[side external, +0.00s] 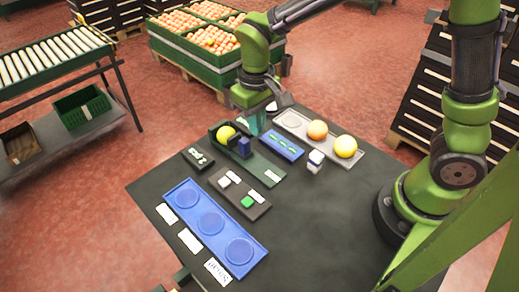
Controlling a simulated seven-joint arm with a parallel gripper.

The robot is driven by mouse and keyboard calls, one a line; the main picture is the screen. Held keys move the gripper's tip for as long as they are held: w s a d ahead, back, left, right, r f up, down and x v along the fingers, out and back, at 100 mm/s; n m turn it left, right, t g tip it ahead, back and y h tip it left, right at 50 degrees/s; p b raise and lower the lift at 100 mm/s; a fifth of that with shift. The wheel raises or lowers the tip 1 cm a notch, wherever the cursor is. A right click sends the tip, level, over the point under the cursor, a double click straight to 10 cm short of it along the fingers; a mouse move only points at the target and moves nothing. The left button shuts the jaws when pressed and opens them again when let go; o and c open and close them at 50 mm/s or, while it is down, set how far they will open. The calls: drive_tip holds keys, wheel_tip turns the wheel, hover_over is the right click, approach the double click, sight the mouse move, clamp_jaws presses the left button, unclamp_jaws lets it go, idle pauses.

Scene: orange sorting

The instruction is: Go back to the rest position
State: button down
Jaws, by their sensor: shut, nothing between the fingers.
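My green arm reaches in from the right, and my gripper (257,122) hangs above the back of the dark table (322,222). Its fingertips are small and partly hidden behind the things on the table; I see no fruit held there, and the gripper is shut. A yellow fruit (226,134) sits at the far end of a dark green holder (262,168), just left of my gripper. A grey tray (288,123) to the right holds an orange fruit (317,130) and a yellow-orange fruit (346,146); its left round recess looks empty. A blue tray (205,218) at the front has three empty round recesses.
A small blue tray (282,147) with green pieces, a black panel (240,193) with white and green parts, and a white device (316,160) stand nearby. Crates of oranges (213,37) and a roller conveyor (50,57) are behind.

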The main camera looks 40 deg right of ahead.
idle(0.3)
drive_tip(key=s+d+r+m+t+y, duration=0.2)
drive_tip(key=s+d+r+m+t, duration=0.2)
drive_tip(key=s+d+r+t, duration=0.3)
drive_tip(key=d+v, duration=0.1)
drive_tip(key=v, duration=0.7)
drive_tip(key=shift+s+d+f, duration=0.15)
drive_tip(key=shift+d+f, duration=0.05)
drive_tip(key=shift+f, duration=0.1)
